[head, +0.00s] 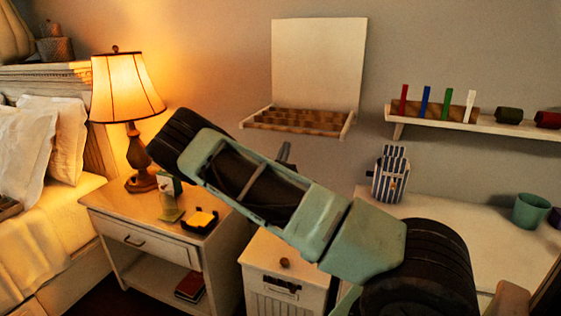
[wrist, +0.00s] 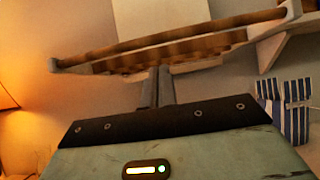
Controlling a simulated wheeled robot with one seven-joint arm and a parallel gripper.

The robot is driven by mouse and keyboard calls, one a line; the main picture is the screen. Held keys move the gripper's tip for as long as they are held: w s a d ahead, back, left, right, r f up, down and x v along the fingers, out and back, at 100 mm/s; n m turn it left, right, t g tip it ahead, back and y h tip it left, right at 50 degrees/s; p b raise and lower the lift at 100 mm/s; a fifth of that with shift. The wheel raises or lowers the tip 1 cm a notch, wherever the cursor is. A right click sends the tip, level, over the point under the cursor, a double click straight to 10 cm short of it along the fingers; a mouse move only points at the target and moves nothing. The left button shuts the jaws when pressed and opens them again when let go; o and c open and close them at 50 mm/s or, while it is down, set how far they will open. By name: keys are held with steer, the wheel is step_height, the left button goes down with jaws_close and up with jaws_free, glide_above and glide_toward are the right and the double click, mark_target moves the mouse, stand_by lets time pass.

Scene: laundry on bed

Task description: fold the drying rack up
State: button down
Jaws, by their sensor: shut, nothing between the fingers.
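The drying rack is mounted on the wall, with a flat white back panel (head: 320,62) and a slatted wooden frame (head: 300,122) lowered outward from its bottom edge. In the wrist view the frame's long wooden front bar (wrist: 170,37) crosses the top, with the slats behind it. My gripper (head: 285,148) is just below the frame in the head view. In the wrist view its fingers (wrist: 162,75) are together, pointing at the rack's underside. They hold nothing. I cannot tell whether the fingertips touch the rack.
A lit lamp (head: 128,90) stands on the nightstand (head: 120,219) at left, beside the bed. A wall shelf (head: 480,126) holding colored items is right of the rack. A striped box (head: 390,175) and a green cup (head: 530,211) stand on the white surface below it.

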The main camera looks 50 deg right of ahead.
steer(key=shift+d+r+p, duration=0.2)
steer(key=shift+r+p, duration=0.1)
steer(key=shift+r, duration=0.95)
